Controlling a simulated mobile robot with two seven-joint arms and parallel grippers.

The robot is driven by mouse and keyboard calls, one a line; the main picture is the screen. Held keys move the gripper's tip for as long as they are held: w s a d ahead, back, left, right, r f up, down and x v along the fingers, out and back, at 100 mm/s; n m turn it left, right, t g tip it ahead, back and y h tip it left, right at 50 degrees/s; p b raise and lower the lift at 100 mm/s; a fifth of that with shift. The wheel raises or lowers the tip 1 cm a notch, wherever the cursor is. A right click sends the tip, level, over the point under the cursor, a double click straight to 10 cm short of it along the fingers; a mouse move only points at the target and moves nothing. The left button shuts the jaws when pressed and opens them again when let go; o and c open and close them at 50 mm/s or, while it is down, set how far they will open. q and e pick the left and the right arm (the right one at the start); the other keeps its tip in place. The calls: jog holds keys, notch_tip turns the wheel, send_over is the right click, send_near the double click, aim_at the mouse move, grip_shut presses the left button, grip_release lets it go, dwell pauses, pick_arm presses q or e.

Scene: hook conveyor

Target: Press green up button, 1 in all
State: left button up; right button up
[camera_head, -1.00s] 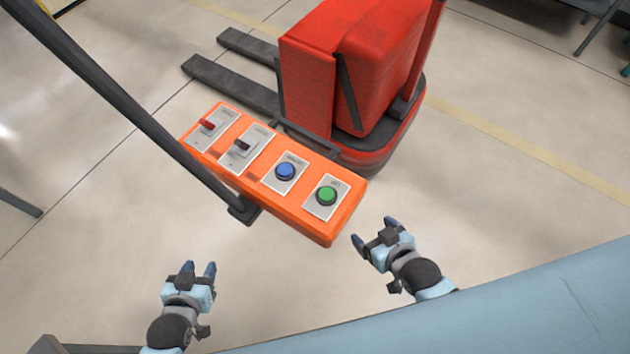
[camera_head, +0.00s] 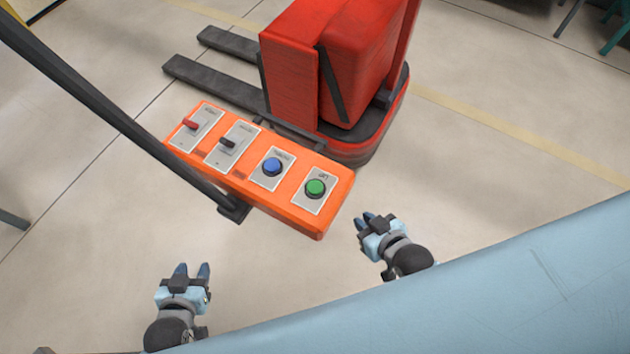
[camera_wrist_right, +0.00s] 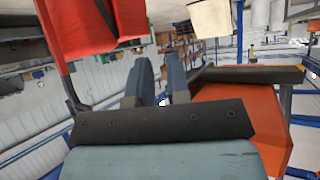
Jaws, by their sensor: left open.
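The green up button (camera_head: 315,188) is the rightmost control on the orange control box (camera_head: 290,212), on a light plate. My right gripper (camera_head: 369,216) is just right of and slightly lower in the picture than the box's right end, apart from the button. Its fingers are close together with a narrow gap in the right wrist view (camera_wrist_right: 160,80), and it holds nothing. My left gripper (camera_head: 191,269) is open and empty, lower left of the box. The orange box also shows in the right wrist view (camera_wrist_right: 240,115); its button face is hidden there.
A blue button (camera_head: 272,167), a black switch (camera_head: 227,143) and a red switch (camera_head: 190,123) sit further left on the box. A dark arm (camera_head: 110,110) carries the box. A red pallet truck (camera_head: 330,70) stands behind. Floor between my grippers is clear.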

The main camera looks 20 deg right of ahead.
grip_shut()
dwell(0.8)
dwell(0.5)
